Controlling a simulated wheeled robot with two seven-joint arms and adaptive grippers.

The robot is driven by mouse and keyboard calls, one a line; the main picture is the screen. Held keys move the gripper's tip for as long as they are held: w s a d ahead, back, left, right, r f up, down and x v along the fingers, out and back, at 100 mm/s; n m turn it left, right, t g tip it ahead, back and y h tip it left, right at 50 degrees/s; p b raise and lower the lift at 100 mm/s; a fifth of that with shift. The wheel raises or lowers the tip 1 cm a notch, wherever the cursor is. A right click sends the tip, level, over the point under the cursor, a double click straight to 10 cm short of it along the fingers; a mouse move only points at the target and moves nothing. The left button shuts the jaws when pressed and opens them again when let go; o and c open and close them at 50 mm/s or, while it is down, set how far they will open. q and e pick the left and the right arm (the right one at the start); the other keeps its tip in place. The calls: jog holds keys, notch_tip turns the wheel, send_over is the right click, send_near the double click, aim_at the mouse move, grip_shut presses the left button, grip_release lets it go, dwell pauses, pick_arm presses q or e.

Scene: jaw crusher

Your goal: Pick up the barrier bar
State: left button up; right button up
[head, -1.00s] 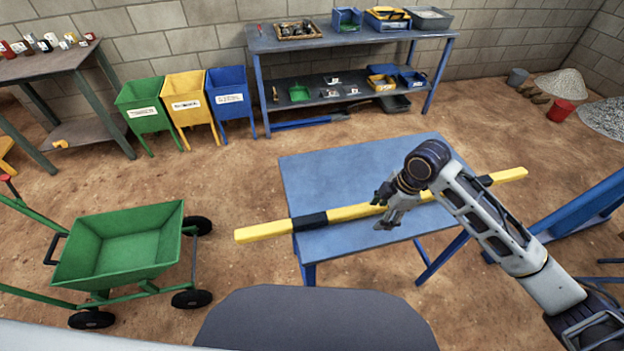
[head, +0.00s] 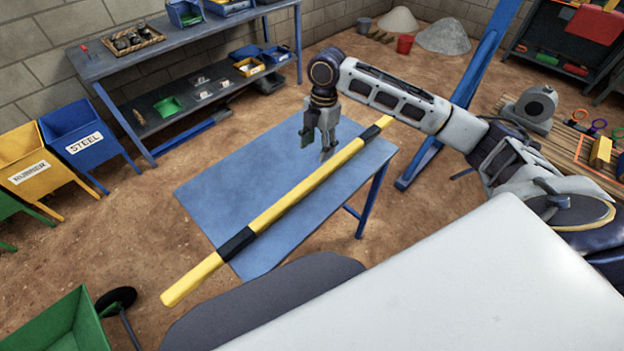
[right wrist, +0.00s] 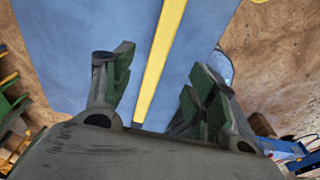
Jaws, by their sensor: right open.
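The barrier bar (head: 290,198) is long and yellow with black bands. It lies across the blue table (head: 225,190), and its near end sticks out past the table's edge toward the lower left. My right gripper (head: 326,150) is open and empty, pointing down just above the bar near its far half. In the right wrist view the bar (right wrist: 164,55) runs between the two open fingers of the gripper (right wrist: 155,95), which have green pads, with the blue table top (right wrist: 90,40) beneath. My left gripper is not in view.
A blue shelf bench (head: 150,55) with trays stands at the back. Yellow and blue bins (head: 85,135) stand at the left, and a green cart (head: 65,325) at the lower left. A blue post (head: 485,55) rises right of the table. Bare floor lies behind the table.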

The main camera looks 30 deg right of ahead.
aim_at(313, 177)
jog(key=shift+s+a+f, duration=0.1)
jog(key=shift+a+f, duration=0.05)
jog(key=shift+f, duration=1.3)
jog(key=shift+a+f, duration=0.2)
jog(key=shift+f, duration=1.2)
jog(key=shift+s+a+f, duration=0.1)
jog(key=shift+a+f, duration=0.05)
jog(key=shift+f, duration=1.3)
jog(key=shift+s+a+f, duration=0.1)
jog(key=shift+a+f, duration=0.1)
jog(key=shift+f, duration=1.1)
jog(key=shift+s+a+f, duration=0.1)
jog(key=shift+a+f, duration=0.05)
jog(key=shift+f, duration=1.1)
grip_shut()
